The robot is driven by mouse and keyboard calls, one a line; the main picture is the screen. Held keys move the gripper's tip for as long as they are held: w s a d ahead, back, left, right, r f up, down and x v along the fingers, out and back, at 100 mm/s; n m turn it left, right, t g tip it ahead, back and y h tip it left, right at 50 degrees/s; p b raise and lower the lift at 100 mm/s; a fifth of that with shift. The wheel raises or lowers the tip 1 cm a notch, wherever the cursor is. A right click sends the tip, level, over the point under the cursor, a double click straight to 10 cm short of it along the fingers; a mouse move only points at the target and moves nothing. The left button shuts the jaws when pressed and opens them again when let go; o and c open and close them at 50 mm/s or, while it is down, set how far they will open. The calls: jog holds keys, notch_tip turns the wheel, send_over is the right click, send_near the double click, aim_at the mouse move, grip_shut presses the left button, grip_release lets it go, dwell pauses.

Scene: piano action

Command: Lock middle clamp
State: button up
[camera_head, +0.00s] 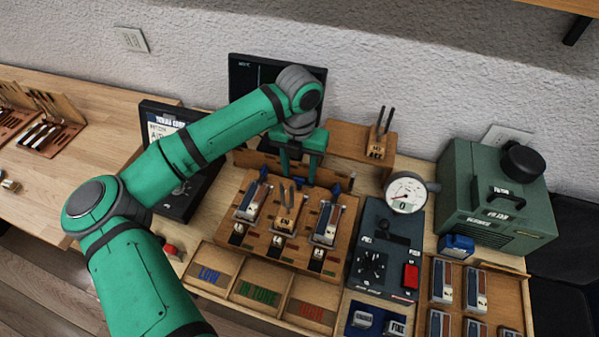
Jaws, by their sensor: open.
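My gripper (299,168) points down over the back edge of a wooden fixture board (272,246). Its two green fingers are apart, with no object clearly visible between them. The board has three stations in a row. Grey and wooden pieces sit in the left station (252,201) and right station (327,222). A wooden block with two dark prongs (286,212) stands at the middle one, just in front of the fingers. Small blue pointed parts, perhaps clamp levers, show behind the left station (263,174) and right station (336,188). The matching middle part is hidden or too small to tell.
A monitor (290,70) and a tilted screen (165,135) stand behind and left. A round dial gauge (405,192) and dark control panel (385,245) are right of the board. A green machine (495,200) stands farther right. Labelled trays (255,290) lie in front.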

jog(key=shift+f, duration=0.8)
jog(key=shift+c, duration=0.3)
jog(key=c, duration=1)
